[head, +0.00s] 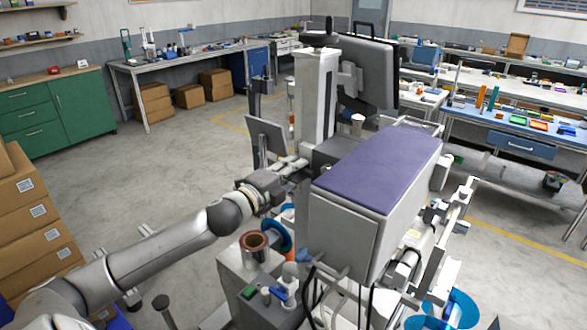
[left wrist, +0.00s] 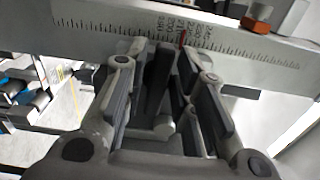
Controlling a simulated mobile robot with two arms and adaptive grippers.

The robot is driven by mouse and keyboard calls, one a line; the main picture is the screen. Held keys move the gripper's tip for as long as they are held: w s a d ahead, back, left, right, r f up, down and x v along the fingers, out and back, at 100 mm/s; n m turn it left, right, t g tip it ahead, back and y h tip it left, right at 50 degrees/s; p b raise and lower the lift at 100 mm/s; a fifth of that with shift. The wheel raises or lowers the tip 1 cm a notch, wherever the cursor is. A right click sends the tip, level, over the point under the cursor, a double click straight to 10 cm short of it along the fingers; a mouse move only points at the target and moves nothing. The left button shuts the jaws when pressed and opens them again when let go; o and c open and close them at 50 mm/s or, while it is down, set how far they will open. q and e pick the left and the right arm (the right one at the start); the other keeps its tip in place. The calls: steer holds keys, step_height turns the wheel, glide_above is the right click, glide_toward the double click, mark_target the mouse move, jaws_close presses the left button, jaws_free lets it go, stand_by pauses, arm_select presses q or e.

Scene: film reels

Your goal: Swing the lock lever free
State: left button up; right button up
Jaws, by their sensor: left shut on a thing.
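My left gripper (head: 293,167) reaches in from the left to the pale column of the machine. In the left wrist view the gripper (left wrist: 166,52) is shut on a dark, narrow bar, which looks like the lock lever (left wrist: 157,76). The bar stands between the two fingers, just in front of a metal ruler scale (left wrist: 245,45) with a red mark. In the head view the lever is too small and too covered by the gripper to make out. My right gripper is not in view.
The machine's box with a purple top (head: 375,170) stands right of the gripper. A copper-coloured reel (head: 255,246) and a blue ring (head: 278,238) sit below my forearm. A dark flat panel (head: 266,138) stands close behind the gripper. Open floor lies behind my arm.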

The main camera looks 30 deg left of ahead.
arm_select(q)
steer(key=shift+n, duration=0.3)
steer(key=o, duration=0.8)
steer(key=shift+c, duration=0.2)
steer(key=shift+s, duration=0.1)
steer(key=s+a, duration=0.1)
steer(key=s, duration=1)
steer(key=shift+s, duration=0.4)
